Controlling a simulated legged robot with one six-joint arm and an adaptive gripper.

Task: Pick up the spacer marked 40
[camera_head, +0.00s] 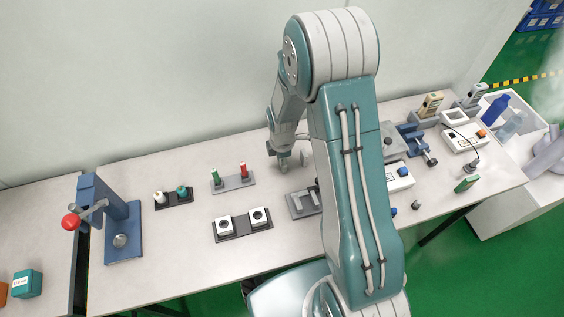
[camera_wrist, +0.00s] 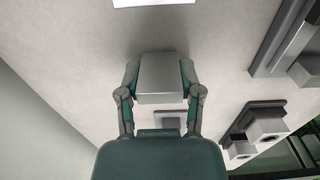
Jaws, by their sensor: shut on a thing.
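My gripper (camera_wrist: 160,82) is shut on a plain grey metal block in the wrist view. The block (camera_wrist: 161,72) sits between the two fingertips, one on each side. No number can be read on it, so I cannot tell whether it is the spacer marked 40. In the head view my gripper (camera_head: 283,163) is low over the back middle of the table. The block cannot be made out there, and whether it touches the table is unclear.
On the table (camera_head: 150,240), a grey rack (camera_head: 232,184) with green and red handled pieces stands left of my gripper. A dark tray (camera_head: 243,236) holds two pale blocks. A blue press (camera_head: 122,225) stands farther left. A slotted grey plate (camera_head: 303,204) is partly behind my arm.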

